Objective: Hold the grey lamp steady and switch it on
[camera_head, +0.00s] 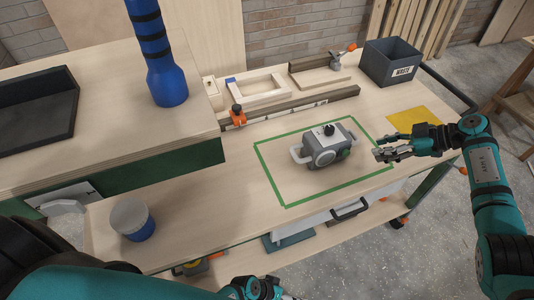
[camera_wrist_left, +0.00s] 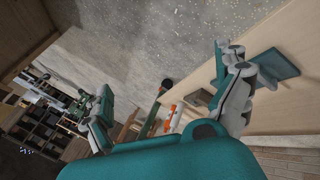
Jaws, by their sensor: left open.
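The grey lamp (camera_head: 313,146) stands on the workbench inside a green taped outline (camera_head: 268,174). It has a black knob on top, a round face at the front, a green part on its right side and pale handles at its ends. My right gripper (camera_head: 377,147) is just right of the lamp, its fingers apart, empty and not touching it. My left gripper (camera_head: 262,290) is low at the bottom edge of the head view, in front of the bench. In the left wrist view its fingers (camera_wrist_left: 165,92) are wide apart with nothing between them.
A dark waste bin (camera_head: 390,66) and a yellow sheet (camera_head: 414,118) lie at the bench's right. A wooden frame and rail with orange clamps (camera_head: 237,116) run behind the lamp.

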